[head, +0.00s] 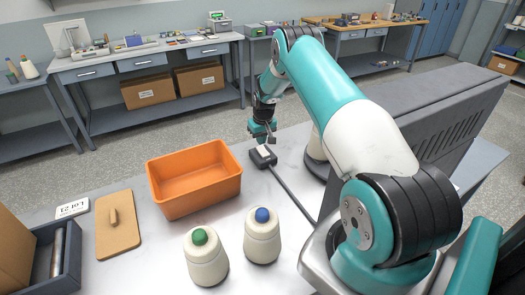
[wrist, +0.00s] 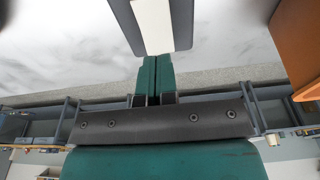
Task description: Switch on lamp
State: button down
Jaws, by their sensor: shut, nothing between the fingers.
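A small dark switch box (head: 265,162) with a pale rocker on top (head: 262,150) sits on the pale table, just right of the orange tray. A dark cord or bar (head: 293,193) runs from it toward the lower right. My gripper (head: 270,138) is close above the box's far side. In the wrist view, the dark box with its long white rocker (wrist: 153,22) fills the top middle. The green fingers (wrist: 153,62) are shut together, empty, with their tips at the box's near edge in that picture. I cannot tell whether they touch it. No lamp is clearly recognisable.
An orange tray (head: 195,206) stands left of the switch box. Two cream bobbins, one green-topped (head: 206,262) and one blue-topped (head: 262,240), stand in front. A tan board (head: 118,232), a label card (head: 71,208) and a dark bin (head: 68,262) lie left.

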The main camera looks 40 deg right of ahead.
aim_at(261, 148)
jog(key=shift+f+b, duration=1.05)
jog(key=shift+f, duration=0.15)
dwell(0.4)
jog(key=shift+r, duration=0.15)
jog(key=shift+r+p, duration=1.7)
jog(key=shift+r, duration=1.7)
